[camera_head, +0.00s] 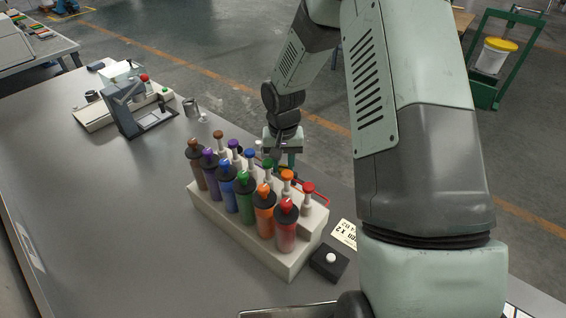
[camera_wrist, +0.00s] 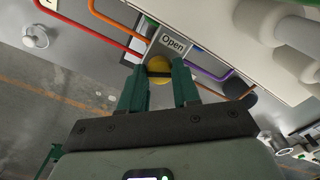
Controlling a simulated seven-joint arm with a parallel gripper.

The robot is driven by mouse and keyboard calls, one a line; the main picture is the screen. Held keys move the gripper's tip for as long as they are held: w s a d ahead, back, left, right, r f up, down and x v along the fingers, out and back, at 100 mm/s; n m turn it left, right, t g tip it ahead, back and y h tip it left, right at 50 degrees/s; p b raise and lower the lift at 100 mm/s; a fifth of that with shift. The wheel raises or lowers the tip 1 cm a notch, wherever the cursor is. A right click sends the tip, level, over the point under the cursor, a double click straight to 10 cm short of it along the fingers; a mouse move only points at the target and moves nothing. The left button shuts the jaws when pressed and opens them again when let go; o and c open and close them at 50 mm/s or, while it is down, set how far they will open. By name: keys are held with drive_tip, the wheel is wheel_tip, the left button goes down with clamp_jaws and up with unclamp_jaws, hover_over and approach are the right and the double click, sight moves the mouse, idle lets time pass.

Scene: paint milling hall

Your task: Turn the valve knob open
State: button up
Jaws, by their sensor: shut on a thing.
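The valve knob (camera_wrist: 159,66) is a round yellow knob with a dark band across it, seen in the wrist view just below a small plate marked "Open" (camera_wrist: 174,42). My gripper (camera_wrist: 158,77) has its two green fingers on either side of the knob and is shut on it. In the head view my gripper (camera_head: 282,158) reaches down behind the white bottle rack (camera_head: 253,245). The knob cannot be made out there, and the fingertips are partly hidden by the rack's bottles.
The rack holds several coloured bottles (camera_head: 245,196) close to my gripper. Coloured pipes (camera_wrist: 108,30) run from the rack's side around the knob. A black box with a white button (camera_head: 330,260) stands at the rack's right end. The grey table (camera_head: 120,220) is clear at left.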

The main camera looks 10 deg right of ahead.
sight(283, 167)
drive_tip(key=n, duration=0.6)
drive_tip(key=shift+n, duration=0.3)
drive_tip(key=n, duration=0.6)
idle(0.4)
drive_tip(key=o, duration=1.1)
drive_tip(key=shift+c, duration=0.2)
drive_tip(key=shift+r, duration=0.1)
wheel_tip(283, 167, up, 11)
